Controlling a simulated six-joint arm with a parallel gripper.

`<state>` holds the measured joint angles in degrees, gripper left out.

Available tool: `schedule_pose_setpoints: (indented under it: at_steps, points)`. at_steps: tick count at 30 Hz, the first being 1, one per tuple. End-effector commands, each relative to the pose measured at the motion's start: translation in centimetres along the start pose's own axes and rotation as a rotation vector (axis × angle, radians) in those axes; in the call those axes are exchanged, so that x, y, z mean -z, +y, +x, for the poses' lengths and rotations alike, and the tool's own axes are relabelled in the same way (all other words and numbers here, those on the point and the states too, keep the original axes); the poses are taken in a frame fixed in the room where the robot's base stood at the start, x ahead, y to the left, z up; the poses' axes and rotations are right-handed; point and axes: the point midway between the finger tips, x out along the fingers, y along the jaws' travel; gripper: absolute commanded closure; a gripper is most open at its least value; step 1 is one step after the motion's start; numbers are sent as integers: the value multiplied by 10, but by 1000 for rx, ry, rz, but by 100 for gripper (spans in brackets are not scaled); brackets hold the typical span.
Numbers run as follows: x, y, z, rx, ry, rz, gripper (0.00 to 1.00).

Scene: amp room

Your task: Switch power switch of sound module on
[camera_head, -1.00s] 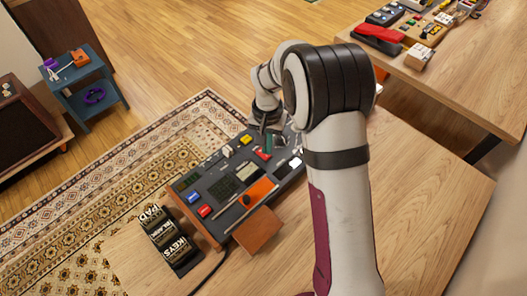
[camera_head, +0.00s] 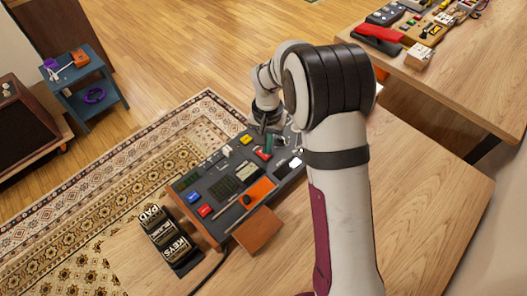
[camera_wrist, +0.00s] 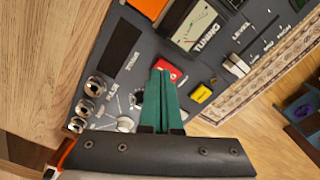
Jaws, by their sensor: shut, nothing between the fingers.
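The sound module is a dark sloped panel (camera_head: 222,190) with wooden sides on the table, also filling much of the wrist view (camera_wrist: 140,45). My gripper (camera_wrist: 161,72) has green fingers held together with nothing between them. Its tips are over the panel, overlapping the lower left part of a red switch (camera_wrist: 168,69) in the wrist view; whether they touch cannot be told. A yellow switch (camera_wrist: 201,93) is to the right of the fingers. No power label is legible, and the fingers hide part of the panel.
Silver jacks (camera_wrist: 88,98) and a knob (camera_wrist: 125,124) lie left of the fingers. Paired white switches (camera_wrist: 236,65) and a tuning meter (camera_wrist: 195,22) are farther up. A keys and pad pedal block (camera_head: 168,240) is left of the module. The table (camera_head: 430,200) is clear on the right.

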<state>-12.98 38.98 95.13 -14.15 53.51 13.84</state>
Motion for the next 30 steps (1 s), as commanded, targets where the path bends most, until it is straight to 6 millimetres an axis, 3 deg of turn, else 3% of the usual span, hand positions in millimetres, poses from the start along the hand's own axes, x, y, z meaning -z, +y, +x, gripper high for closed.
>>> schedule_pose_setpoints:
  at_steps: [30]
  points:
    - [0,0,14,0,-1,1,100]
